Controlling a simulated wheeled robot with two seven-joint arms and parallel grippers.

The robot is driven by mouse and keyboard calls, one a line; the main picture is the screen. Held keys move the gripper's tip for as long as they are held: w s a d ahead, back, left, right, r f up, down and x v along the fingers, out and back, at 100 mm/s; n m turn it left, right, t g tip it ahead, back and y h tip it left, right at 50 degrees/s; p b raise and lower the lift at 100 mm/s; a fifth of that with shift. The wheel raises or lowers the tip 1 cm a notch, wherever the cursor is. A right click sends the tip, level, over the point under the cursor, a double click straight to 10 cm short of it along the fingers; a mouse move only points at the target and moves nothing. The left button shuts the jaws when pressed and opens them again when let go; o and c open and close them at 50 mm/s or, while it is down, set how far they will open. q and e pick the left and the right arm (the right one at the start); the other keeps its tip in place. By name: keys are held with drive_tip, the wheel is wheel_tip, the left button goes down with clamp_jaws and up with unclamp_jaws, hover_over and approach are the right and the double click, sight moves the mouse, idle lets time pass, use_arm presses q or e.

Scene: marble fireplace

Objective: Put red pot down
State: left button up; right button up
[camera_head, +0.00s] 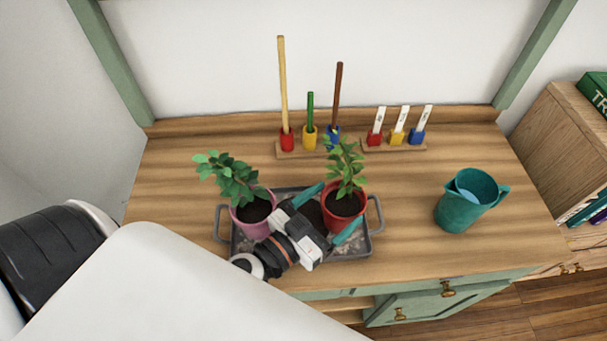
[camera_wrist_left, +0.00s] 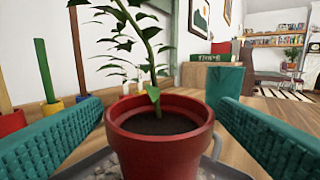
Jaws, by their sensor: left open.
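The red pot (camera_head: 344,212) with a green plant stands upright at the right side of the grey tray (camera_head: 375,234). In the left wrist view the red pot (camera_wrist_left: 158,148) fills the lower middle. The pot's base is hidden in both views. My right gripper is not in view.
A pink pot (camera_head: 252,217) with a plant stands on the tray's left side. A teal jug (camera_head: 466,204) stands at the right. Behind are wooden holders with coloured sticks (camera_head: 309,127) and white labels (camera_head: 399,120). Wood between tray and jug is free.

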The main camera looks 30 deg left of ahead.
use_arm(q)
drive_tip(key=b+v, duration=0.3)
drive_tip(key=v, duration=0.4)
drive_tip(key=shift+s+f, duration=0.1)
drive_tip(key=shift+f, duration=0.05)
drive_tip(key=shift+s+a, duration=0.2)
drive_tip(key=shift+s, duration=0.4)
drive_tip(key=shift+r, duration=0.25)
